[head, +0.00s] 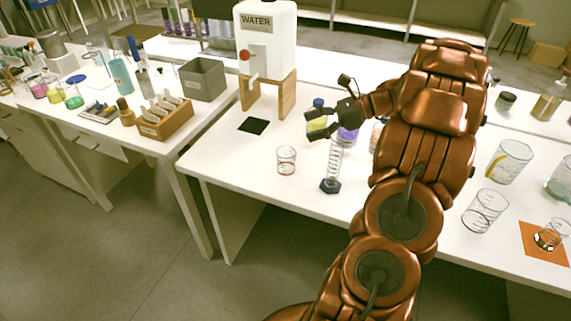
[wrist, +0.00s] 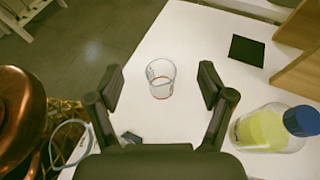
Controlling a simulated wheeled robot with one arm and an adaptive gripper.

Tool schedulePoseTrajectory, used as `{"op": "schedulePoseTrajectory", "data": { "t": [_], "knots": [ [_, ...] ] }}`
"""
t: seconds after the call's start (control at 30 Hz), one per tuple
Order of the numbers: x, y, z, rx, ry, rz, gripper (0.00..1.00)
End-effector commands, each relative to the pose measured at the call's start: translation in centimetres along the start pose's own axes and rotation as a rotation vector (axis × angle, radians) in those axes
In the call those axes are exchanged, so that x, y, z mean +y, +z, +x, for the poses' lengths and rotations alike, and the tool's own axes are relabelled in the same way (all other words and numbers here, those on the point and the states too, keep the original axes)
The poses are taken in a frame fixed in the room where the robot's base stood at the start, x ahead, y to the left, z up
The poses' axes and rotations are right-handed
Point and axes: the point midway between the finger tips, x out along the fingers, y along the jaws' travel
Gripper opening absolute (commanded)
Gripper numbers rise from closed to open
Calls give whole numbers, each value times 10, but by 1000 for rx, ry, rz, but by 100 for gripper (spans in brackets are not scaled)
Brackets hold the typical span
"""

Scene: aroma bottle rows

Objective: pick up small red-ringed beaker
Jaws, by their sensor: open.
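The small red-ringed beaker (head: 287,160) is clear glass with a red ring near its base. It stands upright on the white table near its front left part. In the wrist view the beaker (wrist: 160,78) shows ahead of and between my fingers, apart from them. My gripper (head: 312,125) is open and empty, above the table to the right of and behind the beaker in the head view. In the wrist view both fingers of my gripper (wrist: 160,87) are spread wide.
A graduated cylinder (head: 333,165) stands right of the beaker. A bottle with yellow liquid and a blue cap (wrist: 265,130) is close by my right finger. A black square (wrist: 246,50) lies by the wooden water stand (head: 286,95). The table left of the beaker is clear.

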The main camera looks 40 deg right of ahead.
Motion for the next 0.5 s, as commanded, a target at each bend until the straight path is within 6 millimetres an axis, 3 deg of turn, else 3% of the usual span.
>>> {"op": "schedulePoseTrajectory", "data": {
  "t": [0.33, 0.5],
  "knots": [
    [1, -56, 23, -1, 2, 1, 80],
    [1, -60, 38, 0, 4, -1, 80]
  ]
}}
